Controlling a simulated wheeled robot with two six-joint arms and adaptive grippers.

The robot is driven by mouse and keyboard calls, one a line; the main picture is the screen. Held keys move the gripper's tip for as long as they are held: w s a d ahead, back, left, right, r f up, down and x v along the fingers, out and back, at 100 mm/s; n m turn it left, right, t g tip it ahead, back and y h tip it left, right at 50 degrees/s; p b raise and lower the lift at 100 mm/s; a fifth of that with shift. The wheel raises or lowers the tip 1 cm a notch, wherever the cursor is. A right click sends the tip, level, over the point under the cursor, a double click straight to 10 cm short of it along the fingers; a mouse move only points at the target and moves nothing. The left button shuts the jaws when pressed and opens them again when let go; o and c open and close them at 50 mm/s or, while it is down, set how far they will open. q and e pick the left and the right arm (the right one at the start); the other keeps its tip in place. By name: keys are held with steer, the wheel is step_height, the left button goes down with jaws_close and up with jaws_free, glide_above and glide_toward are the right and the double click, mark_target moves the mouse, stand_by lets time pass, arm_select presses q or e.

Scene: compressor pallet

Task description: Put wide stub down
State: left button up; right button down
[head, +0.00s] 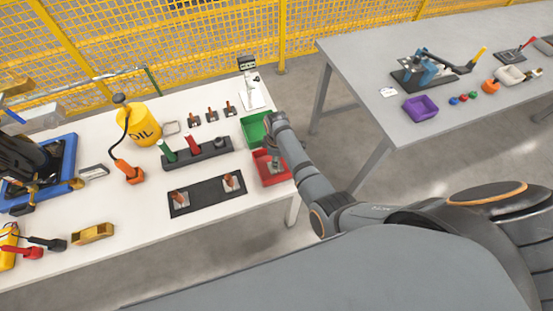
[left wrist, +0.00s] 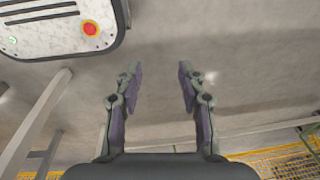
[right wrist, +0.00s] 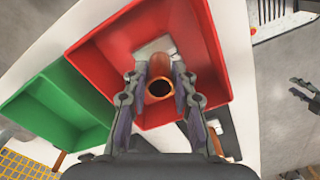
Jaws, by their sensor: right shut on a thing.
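In the right wrist view my right gripper (right wrist: 160,90) is shut on a copper pipe stub (right wrist: 160,86), seen from its open end. A pale grey plate (right wrist: 152,47) shows at the stub's far end. The stub is over or inside the red bin (right wrist: 98,54); I cannot tell whether its plate touches the floor. In the head view my right gripper (head: 277,163) reaches down into the red bin (head: 270,182) at the table's right end, and hides most of the stub. My left gripper (left wrist: 160,80) is open and empty above bare floor in the left wrist view.
A green bin (head: 255,132) adjoins the red one. A black mat (head: 206,198) with two copper stubs on grey plates lies left of it. A dark rack (head: 205,155) with red and green handles stands behind the mat. A second table (head: 370,60) stands at right.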

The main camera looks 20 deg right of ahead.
steer(key=c, duration=1.4)
jaws_free()
steer(key=o, duration=0.3)
steer(key=shift+w+f, duration=0.1)
arm_select(q)
steer(key=shift+s+d+f, duration=0.1)
steer(key=shift+s+d, duration=0.05)
steer(key=shift+s, duration=0.75)
arm_select(e)
steer(key=shift+r, duration=0.2)
arm_select(q)
steer(key=shift+w, duration=0.3)
arm_select(e)
step_height(320, 180, up, 12)
steer(key=shift+r, duration=0.1)
